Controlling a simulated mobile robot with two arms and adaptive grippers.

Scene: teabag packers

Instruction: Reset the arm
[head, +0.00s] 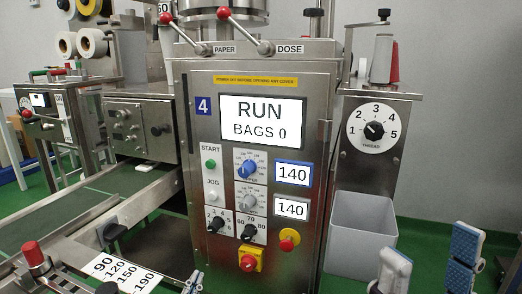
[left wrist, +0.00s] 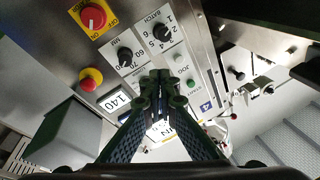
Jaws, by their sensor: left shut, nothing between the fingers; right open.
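My left gripper (head: 193,284) shows only as a small dark tip at the bottom edge of the head view, in front of the packing machine (head: 190,140). In the left wrist view its fingers (left wrist: 160,88) meet, shut and empty, with the machine's panel behind them. My right gripper (head: 430,248) is at the lower right of the head view. Its two blue-padded fingers stand wide apart and empty, in front of and right of the grey bin. The machine's screen (head: 262,121) reads RUN, BAGS 0. Two small displays (head: 292,173) both read 140.
The green START button (head: 210,163), several knobs, a yellow-based red button (head: 289,239) and a red switch (head: 249,262) stick out of the panel. A grey bin (head: 360,240) stands right of it, below a numbered dial (head: 375,130). A conveyor (head: 90,207) and scale plate (head: 122,272) lie left.

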